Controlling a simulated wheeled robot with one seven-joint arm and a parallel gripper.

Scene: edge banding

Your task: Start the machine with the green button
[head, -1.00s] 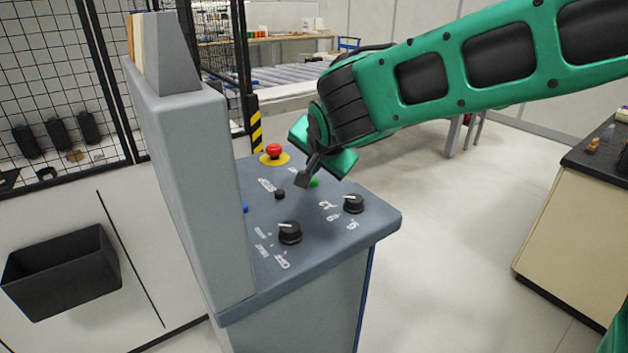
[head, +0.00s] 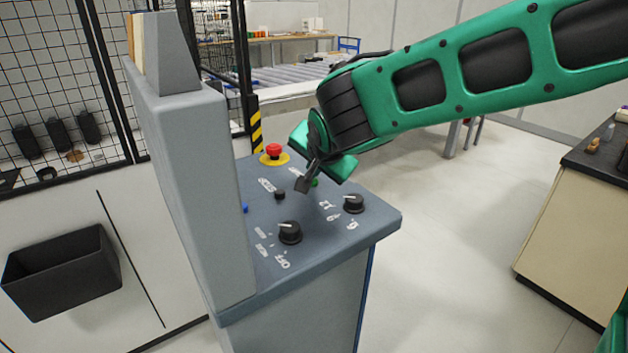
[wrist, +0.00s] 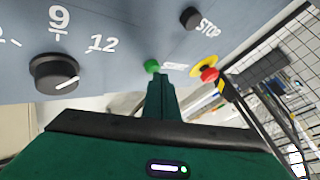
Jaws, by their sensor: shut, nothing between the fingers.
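The green button (head: 314,183) is on the sloped grey control panel (head: 330,255), partly hidden behind my gripper (head: 302,185) in the head view. My gripper is shut and empty, with its dark tip low over the panel right beside the button. In the wrist view the green button (wrist: 152,66) shows just beyond the end of my gripper (wrist: 158,78). I cannot tell whether the fingertip touches it.
A red emergency stop (head: 274,151) on a yellow base, a black stop button (head: 280,194), a blue button (head: 245,208) and black knobs (head: 290,232) share the panel. A tall grey housing (head: 190,180) rises at its left. Open floor lies to the right.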

